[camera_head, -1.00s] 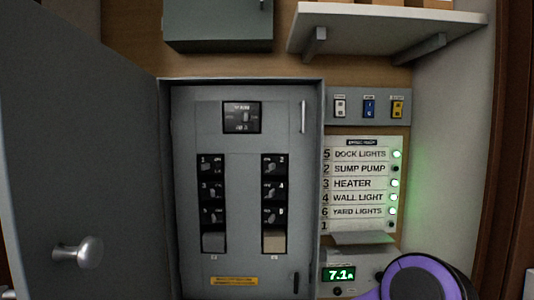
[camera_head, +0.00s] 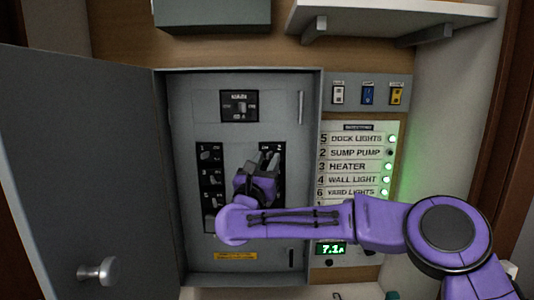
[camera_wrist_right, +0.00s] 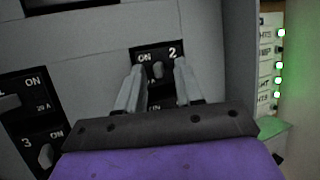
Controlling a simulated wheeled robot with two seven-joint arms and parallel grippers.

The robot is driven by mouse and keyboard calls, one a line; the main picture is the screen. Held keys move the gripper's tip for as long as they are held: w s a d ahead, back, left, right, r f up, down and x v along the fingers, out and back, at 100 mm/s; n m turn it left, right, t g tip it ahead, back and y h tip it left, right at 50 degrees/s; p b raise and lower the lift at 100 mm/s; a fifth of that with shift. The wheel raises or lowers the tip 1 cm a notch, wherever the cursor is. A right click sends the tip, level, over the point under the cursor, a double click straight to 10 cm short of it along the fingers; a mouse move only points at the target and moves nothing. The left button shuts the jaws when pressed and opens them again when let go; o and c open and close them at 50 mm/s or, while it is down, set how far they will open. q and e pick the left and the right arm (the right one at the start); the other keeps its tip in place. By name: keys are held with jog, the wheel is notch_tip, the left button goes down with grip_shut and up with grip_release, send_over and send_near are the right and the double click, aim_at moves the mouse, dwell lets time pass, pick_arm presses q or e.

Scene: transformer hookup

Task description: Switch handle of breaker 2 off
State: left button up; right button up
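Breaker 2 (camera_wrist_right: 158,69) is a black switch in the wrist view, with a small grey handle and the number 2 at its upper right. In the head view breaker 2 (camera_head: 279,149) is at the top of the right column, its handle mostly hidden by my gripper. My right gripper (camera_wrist_right: 158,74) is open, with one finger on each side of the handle. Gaps show between fingers and handle; contact cannot be told. In the head view the right gripper (camera_head: 268,160) is in front of the right column. My left gripper is not in view.
The panel door (camera_head: 85,170) stands open at left. Breakers 1 (camera_head: 209,154) and 3 (camera_wrist_right: 46,155) are in the left column. A meter (camera_head: 331,248) reads 7.1.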

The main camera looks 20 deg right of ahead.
aim_at(273, 151)
jog(key=shift+w, duration=0.15)
grip_shut()
jog(key=d+n+t+y+b, duration=0.1)
jog(key=n+y+b, duration=0.1)
jog(key=y+b, duration=0.1)
jog(key=d+n+t+y+b, duration=0.1)
jog(key=n+y+b, duration=0.1)
jog(key=y, duration=0.3)
jog(key=s+d+n+t+y+b, duration=0.1)
jog(key=n+t+y+b, duration=0.1)
jog(key=n+y+b, duration=0.1)
jog(key=shift+d+f+y+b, duration=0.1)
jog(key=shift+f+y+b, duration=0.1)
jog(key=shift+y+b, duration=0.75)
jog(key=shift+d+r+n+y, duration=0.1)
jog(key=shift+n+y, duration=0.4)
jog(key=shift+y, duration=0.45)
